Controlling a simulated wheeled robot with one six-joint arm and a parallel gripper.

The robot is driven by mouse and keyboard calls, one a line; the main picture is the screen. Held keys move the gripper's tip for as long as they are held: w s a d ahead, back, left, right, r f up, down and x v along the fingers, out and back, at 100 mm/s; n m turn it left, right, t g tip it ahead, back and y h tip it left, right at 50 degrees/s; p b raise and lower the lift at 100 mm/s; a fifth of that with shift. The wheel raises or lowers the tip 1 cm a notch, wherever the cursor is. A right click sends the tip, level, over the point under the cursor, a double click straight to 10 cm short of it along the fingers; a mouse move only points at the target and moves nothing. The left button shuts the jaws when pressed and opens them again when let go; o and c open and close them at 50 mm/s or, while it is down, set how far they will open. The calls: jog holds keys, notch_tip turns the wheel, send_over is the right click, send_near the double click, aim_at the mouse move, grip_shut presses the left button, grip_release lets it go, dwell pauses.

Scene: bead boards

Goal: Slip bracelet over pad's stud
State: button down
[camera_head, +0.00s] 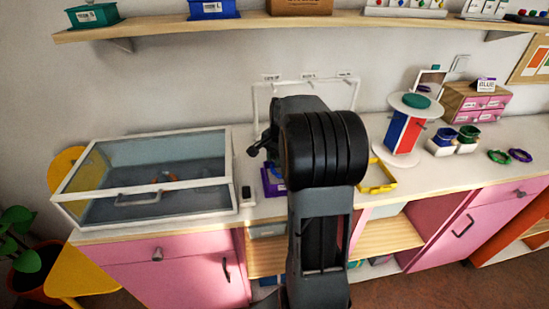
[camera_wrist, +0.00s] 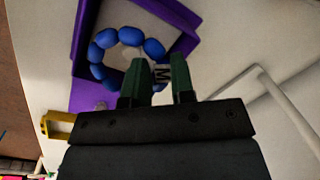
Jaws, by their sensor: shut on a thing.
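A bracelet of blue beads (camera_wrist: 107,38) with a white letter bead (camera_wrist: 163,73) marked like an M shows in the wrist view. My gripper (camera_wrist: 160,78) is shut on it at the letter bead. The bracelet's ring lies in front of a pale pad with a purple rim (camera_wrist: 87,45). A pale round shape, perhaps the stud (camera_wrist: 131,54), shows inside the ring. I cannot tell whether the ring is around it or above it. In the head view my arm hides my gripper and the bracelet; part of the purple rim (camera_head: 271,186) shows left of the arm.
A glass-lidded case (camera_head: 145,178) stands left on the counter. A yellow tray (camera_head: 379,187) is right of my arm, with a round-topped stand (camera_head: 404,138) beyond. A white frame (camera_wrist: 240,82) rises near the pad. Green (camera_head: 499,157) and purple (camera_head: 520,155) rings lie far right.

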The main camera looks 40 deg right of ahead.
jog(key=shift+c, duration=2.4)
grip_release()
jog(key=shift+r, duration=0.1)
jog(key=shift+r+p, duration=3.3)
jog(key=shift+r, duration=0.65)
jog(key=shift+n, duration=0.3)
